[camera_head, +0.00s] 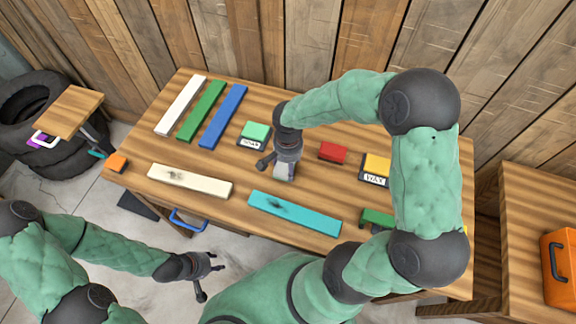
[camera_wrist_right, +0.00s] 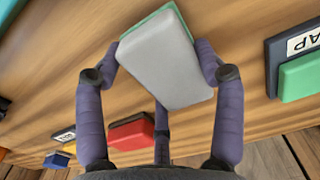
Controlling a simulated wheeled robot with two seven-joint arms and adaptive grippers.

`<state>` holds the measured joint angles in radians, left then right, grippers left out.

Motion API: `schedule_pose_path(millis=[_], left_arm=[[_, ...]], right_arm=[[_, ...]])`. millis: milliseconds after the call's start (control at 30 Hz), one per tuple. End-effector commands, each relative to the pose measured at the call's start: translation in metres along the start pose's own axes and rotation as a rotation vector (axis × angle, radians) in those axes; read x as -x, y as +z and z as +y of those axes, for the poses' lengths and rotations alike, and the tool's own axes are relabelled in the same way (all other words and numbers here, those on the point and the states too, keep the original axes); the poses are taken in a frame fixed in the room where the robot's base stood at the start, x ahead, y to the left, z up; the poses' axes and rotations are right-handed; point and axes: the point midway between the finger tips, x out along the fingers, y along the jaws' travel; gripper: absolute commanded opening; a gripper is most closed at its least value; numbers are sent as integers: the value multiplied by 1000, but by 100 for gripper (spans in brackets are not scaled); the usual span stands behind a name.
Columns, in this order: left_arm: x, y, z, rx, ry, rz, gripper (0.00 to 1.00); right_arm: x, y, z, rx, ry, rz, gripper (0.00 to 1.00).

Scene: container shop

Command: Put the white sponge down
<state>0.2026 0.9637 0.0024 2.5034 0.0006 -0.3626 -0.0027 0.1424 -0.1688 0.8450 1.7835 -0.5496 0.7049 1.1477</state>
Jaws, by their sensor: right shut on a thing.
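The white sponge (camera_wrist_right: 168,62) is a pale grey-white block with a thin green layer along one edge. It fills the space between the purple fingers of my right gripper (camera_wrist_right: 165,70), which is shut on it. In the head view, the sponge (camera_head: 284,171) shows as a small pale piece under my right gripper (camera_head: 276,163), over the middle of the wooden table (camera_head: 250,177). I cannot tell whether it touches the tabletop. My left gripper (camera_head: 210,283) is empty, its fingers apart, below the table's front edge at lower left.
A green sponge on a labelled dark base (camera_head: 255,132) stands left of my right gripper. A red block (camera_head: 333,151) and yellow sponge (camera_head: 377,165) lie to its right. Cream (camera_head: 190,181) and teal (camera_head: 294,214) bars lie in front. Bare wood surrounds the held sponge.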

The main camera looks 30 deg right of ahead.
Motion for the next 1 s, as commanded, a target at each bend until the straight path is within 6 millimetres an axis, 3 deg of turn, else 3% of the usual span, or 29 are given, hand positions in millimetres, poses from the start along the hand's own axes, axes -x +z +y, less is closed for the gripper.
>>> schedule_pose_path(millis=[433,467,500,533,1000], left_arm=[[-6,0,-2,0,0,0,40],[-5,0,-2,0,0,0,40],[-4,0,-2,0,0,0,40],[-4,0,-2,0,0,0,40],[1,0,0,0,0,0,40]], right_arm=[[-8,0,0,-1,-1,1,43],[-7,0,0,-1,-1,1,78],[-7,0,0,-1,-1,1,89],[-7,0,0,-1,-1,1,93],[-2,0,0,-1,-1,1,93]])
